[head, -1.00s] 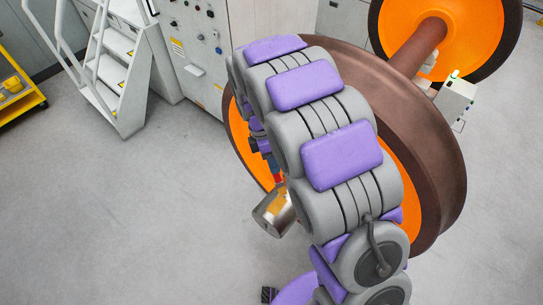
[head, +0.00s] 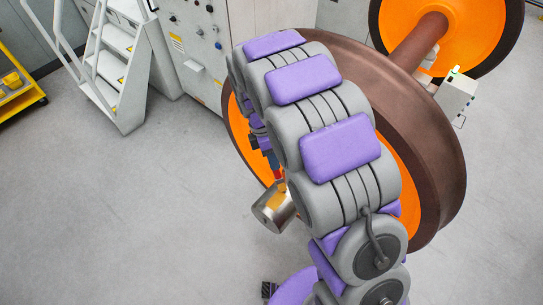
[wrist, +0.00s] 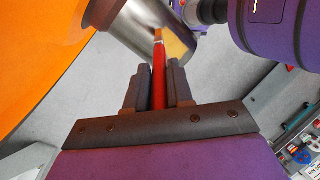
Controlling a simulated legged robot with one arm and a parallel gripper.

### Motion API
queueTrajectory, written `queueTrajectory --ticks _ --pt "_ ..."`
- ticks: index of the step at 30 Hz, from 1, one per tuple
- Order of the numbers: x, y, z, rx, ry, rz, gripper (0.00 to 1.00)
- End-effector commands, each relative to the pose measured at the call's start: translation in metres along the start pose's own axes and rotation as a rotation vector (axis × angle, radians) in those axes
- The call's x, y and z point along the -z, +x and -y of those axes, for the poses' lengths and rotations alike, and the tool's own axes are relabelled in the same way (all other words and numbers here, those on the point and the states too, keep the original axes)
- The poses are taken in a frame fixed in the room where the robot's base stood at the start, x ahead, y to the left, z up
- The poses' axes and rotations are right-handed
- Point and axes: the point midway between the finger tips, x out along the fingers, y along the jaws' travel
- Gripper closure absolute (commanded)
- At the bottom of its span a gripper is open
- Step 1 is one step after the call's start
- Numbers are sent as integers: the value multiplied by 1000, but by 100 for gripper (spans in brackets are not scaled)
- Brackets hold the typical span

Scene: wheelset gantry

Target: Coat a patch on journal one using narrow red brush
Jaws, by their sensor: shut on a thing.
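Journal one appears to be the shiny metal cylinder (head: 266,214) sticking out from the orange wheel face; it also shows at the top of the wrist view (wrist: 128,42). A yellowish patch (wrist: 176,46) shows on its surface. My gripper (wrist: 158,88) is shut on the narrow red brush (wrist: 159,80), whose handle runs up between the two dark fingers. The brush's orange-brown tip end is at the journal, beside the yellowish patch; I cannot tell whether it touches.
The wheelset's large brown-rimmed wheel (head: 437,150) stands right behind my arm, with a second orange wheel (head: 485,35) beyond. White steps (head: 118,65), a grey control cabinet (head: 196,45) and a yellow cart (head: 18,95) stand at the back left. The floor at left is clear.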

Motion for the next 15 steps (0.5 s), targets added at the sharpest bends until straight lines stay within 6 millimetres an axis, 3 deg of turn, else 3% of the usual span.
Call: queueTrajectory --ticks 15 --pt "2 9 -3 1 0 0 100"
